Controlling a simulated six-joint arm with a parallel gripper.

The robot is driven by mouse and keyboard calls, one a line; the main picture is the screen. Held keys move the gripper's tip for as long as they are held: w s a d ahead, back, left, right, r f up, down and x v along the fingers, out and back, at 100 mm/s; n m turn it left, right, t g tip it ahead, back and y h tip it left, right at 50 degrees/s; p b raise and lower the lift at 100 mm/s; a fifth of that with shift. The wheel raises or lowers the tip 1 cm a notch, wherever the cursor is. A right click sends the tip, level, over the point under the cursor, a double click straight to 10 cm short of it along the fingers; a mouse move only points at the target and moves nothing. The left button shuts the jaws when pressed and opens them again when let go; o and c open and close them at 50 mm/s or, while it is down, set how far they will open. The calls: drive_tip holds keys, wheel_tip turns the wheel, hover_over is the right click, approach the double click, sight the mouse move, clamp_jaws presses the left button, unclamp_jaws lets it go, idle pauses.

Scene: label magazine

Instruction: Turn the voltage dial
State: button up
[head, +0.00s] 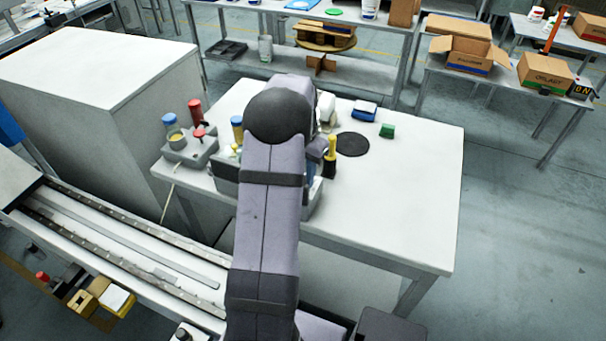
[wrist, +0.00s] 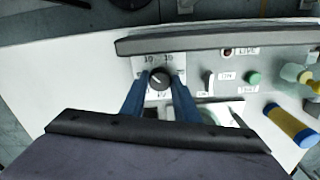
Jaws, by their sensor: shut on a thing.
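The voltage dial (wrist: 159,80) is a round black knob with a pale pointer mark, on a light panel with small printed numbers around it. In the wrist view my gripper (wrist: 160,84) has its two blue fingers on either side of the knob, shut on it. In the head view my arm covers the gripper and the dial, so neither shows there.
Right of the dial in the wrist view are a toggle switch (wrist: 209,80), a green button (wrist: 253,78), a dark red lamp (wrist: 227,52) and a yellow-and-blue cylinder (wrist: 291,124). In the head view, the white table (head: 410,190) is mostly clear at right.

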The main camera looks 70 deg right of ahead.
drive_tip(key=m, duration=0.6)
drive_tip(key=shift+d+r+m, duration=0.1)
drive_tip(key=shift+m, duration=0.2)
drive_tip(key=m, duration=1.2)
drive_tip(key=shift+m+p, duration=0.3)
drive_tip(key=m, duration=0.5)
drive_tip(key=shift+m, duration=0.3)
drive_tip(key=o, duration=1)
